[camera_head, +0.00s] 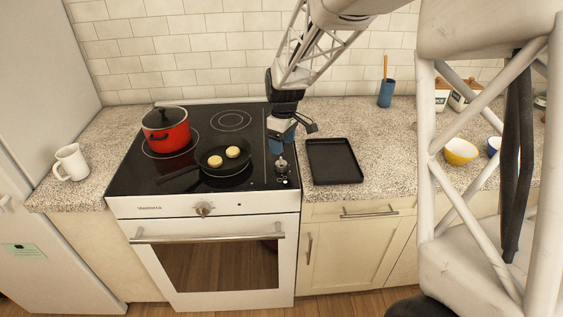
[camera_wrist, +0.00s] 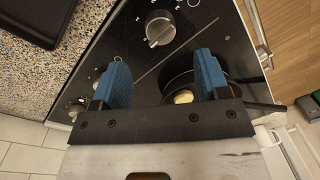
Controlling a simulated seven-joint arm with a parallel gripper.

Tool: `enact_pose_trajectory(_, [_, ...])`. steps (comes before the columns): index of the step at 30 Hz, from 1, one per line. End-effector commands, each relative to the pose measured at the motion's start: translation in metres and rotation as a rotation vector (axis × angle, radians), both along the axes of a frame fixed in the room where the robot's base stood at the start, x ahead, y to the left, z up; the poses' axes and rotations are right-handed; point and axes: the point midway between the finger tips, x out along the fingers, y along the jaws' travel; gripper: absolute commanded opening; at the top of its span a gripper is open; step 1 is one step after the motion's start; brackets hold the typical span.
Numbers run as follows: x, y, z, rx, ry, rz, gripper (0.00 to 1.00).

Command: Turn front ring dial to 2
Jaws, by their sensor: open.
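A silver dial with a black ring base (camera_wrist: 160,28) stands on the black glass cooktop, just beyond my fingertips in the wrist view. In the head view the dial (camera_head: 281,164) is at the cooktop's right side, near the front. Its setting is too small to read. My gripper (camera_head: 282,143) hangs above the cooktop's right edge, behind that dial. In the wrist view my gripper (camera_wrist: 160,60) is open, with two blue fingers wide apart and nothing between them. A second dial (camera_wrist: 77,108) lies farther back, partly beside the left finger; my arm hides it in the head view.
A black pan (camera_head: 223,156) with two pale round pieces and a red lidded pot (camera_head: 166,130) stand on the cooktop. A black tray (camera_head: 334,161) lies on the counter to the right. The oven's front has a knob (camera_head: 204,209) and a handle bar (camera_head: 210,236).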

Motion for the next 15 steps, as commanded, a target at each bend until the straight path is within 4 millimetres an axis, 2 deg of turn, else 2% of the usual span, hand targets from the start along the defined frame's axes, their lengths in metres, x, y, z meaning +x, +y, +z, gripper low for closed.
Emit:
enact_pose_trajectory(8, [-0.001,0.001,-0.022,-0.001,0.003,0.0,0.69])
enact_pose_trajectory(15, [-0.003,0.002,-0.052,-0.001,0.004,0.0,0.69])
